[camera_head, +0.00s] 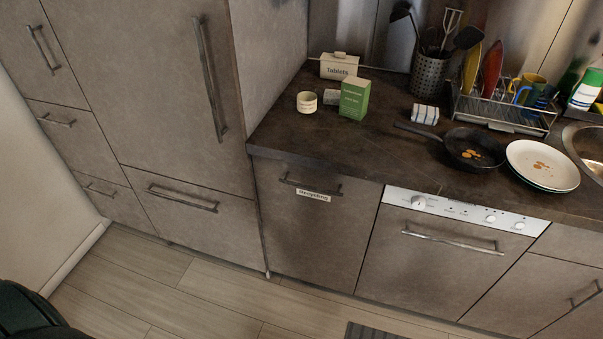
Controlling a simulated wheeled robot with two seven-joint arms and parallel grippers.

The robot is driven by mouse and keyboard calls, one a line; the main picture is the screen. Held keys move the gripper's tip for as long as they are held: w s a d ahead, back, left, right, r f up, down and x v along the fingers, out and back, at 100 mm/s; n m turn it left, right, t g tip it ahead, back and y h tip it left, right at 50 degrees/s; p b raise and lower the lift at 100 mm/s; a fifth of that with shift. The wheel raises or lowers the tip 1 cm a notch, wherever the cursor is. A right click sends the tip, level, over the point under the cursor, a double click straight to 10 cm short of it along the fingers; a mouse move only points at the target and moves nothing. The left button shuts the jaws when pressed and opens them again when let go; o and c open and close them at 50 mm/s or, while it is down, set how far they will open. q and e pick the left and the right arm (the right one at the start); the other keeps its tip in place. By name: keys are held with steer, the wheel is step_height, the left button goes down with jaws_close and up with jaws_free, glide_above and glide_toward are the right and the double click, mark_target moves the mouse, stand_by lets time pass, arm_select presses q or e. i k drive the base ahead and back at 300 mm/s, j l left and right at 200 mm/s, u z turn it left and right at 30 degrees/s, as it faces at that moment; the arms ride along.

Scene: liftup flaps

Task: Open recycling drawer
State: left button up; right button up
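The recycling drawer (309,232) is a grey-brown front below the dark counter, between the tall cabinet and the dishwasher. A white label reading "Recycling" (313,196) is on its upper part. Its dark bar handle (310,187) runs horizontally just above the label. The drawer front looks flush with its neighbours, so it is closed. Neither of my grippers shows in the head view.
The dishwasher (435,262) with a white control panel stands right of the drawer. A tall cabinet (180,90) stands left. The counter (370,140) holds boxes, a pan, plates and a dish rack. The wooden floor (215,295) in front looks clear, with a grey mat edge at the bottom.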

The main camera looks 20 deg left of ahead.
mark_target(318, 224)
steer(key=i+l+u, duration=0.3)
steer(key=l+u, duration=0.3)
steer(key=l, duration=0.15)
steer(key=i+l+u, duration=0.15)
steer(key=l+u, duration=0.15)
steer(key=l, duration=0.15)
steer(key=l+u, duration=0.45)
steer(key=l, duration=0.55)
